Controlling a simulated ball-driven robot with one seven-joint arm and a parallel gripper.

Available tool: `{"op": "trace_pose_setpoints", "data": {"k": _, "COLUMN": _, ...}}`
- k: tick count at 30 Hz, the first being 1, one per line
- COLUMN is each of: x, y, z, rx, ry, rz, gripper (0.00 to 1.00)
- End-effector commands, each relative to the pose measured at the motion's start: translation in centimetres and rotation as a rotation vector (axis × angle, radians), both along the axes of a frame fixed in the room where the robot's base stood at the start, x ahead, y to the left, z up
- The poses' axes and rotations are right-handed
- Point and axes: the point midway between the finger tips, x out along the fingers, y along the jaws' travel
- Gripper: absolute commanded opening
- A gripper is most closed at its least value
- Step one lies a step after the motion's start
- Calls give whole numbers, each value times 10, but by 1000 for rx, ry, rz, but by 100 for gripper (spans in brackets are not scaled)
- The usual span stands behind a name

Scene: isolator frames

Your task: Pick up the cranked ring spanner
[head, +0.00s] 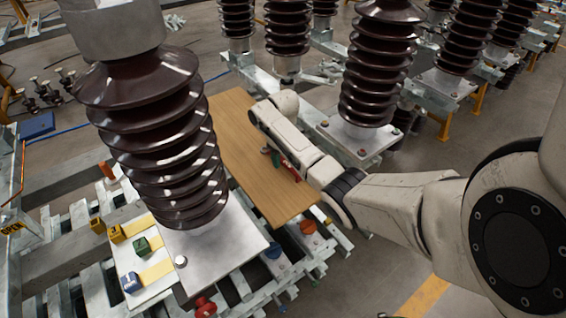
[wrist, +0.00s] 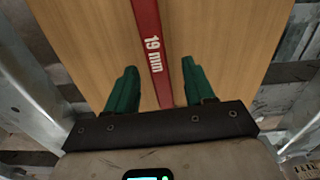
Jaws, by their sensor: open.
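The spanner (wrist: 150,45) shows in the wrist view as a red bar marked "19 mm". It lies on a wooden board (wrist: 225,40) and runs from the top edge down between my fingers. Its ends and cranked shape are out of that view. My gripper (wrist: 158,72) is open, with one green finger on each side of the bar and visible gaps to both. In the head view a bit of red spanner (head: 290,170) shows beside my forearm; my gripper (head: 273,156) is mostly hidden there.
Brown ribbed insulators stand close around the board, a large one (head: 160,140) on the left and another (head: 378,75) at the back right. A slatted metal frame (head: 240,290) lies below. Numbered blocks (head: 130,282) and coloured knobs (head: 308,227) sit at the front.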

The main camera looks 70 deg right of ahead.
Motion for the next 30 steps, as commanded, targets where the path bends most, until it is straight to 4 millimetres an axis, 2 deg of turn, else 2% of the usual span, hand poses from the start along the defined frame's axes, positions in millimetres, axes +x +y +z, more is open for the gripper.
{"op": "trace_pose_setpoints", "data": {"k": 3, "x": -1, "y": -1, "z": -16, "rx": -1, "ry": 2, "rz": -1, "gripper": 53}}
{"op": "trace_pose_setpoints", "data": {"k": 6, "x": 0, "y": -1, "z": -22, "rx": -1, "ry": 0, "rz": -1, "gripper": 53}}
{"op": "trace_pose_setpoints", "data": {"k": 14, "x": 0, "y": -1, "z": -24, "rx": -2, "ry": -1, "rz": -1, "gripper": 52}}
{"op": "trace_pose_setpoints", "data": {"k": 30, "x": 0, "y": 0, "z": -23, "rx": -1, "ry": 0, "rz": 0, "gripper": 1}}
